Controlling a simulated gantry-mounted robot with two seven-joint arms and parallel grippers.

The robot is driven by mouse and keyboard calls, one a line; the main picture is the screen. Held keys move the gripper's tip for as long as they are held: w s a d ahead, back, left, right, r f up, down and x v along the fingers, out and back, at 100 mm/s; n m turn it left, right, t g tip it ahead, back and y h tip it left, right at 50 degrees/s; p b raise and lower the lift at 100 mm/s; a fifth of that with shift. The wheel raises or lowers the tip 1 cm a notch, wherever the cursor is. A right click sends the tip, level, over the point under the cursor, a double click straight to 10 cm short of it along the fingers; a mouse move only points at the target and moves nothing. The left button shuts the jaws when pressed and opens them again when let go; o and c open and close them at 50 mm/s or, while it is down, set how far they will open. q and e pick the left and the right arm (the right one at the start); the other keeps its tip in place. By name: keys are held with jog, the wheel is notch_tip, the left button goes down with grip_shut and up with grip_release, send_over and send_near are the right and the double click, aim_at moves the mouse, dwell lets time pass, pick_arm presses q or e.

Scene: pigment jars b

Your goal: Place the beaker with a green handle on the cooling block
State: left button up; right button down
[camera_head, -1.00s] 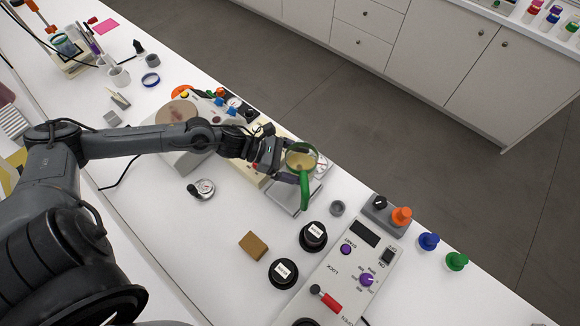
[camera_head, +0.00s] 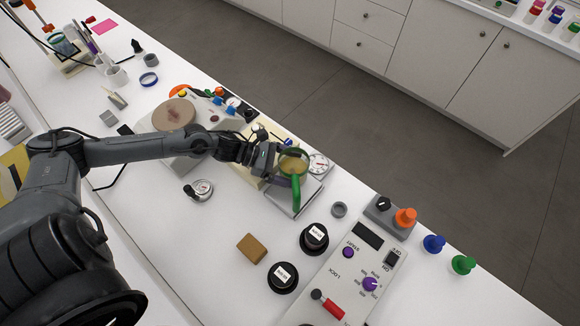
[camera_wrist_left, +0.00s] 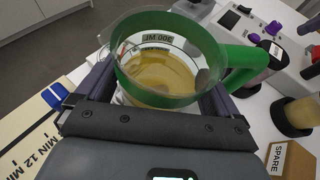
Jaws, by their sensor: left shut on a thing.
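The beaker (camera_head: 293,166) has a green rim, a green handle (camera_head: 296,194) and yellowish contents. My left gripper (camera_head: 279,160) is shut on its body, and the beaker looks upright. In the left wrist view the beaker (camera_wrist_left: 160,75) sits between the two fingers, its handle (camera_wrist_left: 243,62) pointing right. A flat grey metal block (camera_head: 311,191), which looks like the cooling block, lies below and beside the beaker in the head view. The beaker covers part of it, and I cannot tell whether they touch. My right gripper is not in view.
A dial gauge (camera_head: 319,162) stands just beyond the beaker. A round-topped device (camera_head: 174,115) is at left.

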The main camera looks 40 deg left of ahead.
pick_arm(q)
jog(key=shift+f, duration=0.1)
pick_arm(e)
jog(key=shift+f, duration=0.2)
pick_arm(q)
jog(key=o, duration=1)
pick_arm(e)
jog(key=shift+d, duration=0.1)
pick_arm(q)
jog(key=shift+o, duration=0.2)
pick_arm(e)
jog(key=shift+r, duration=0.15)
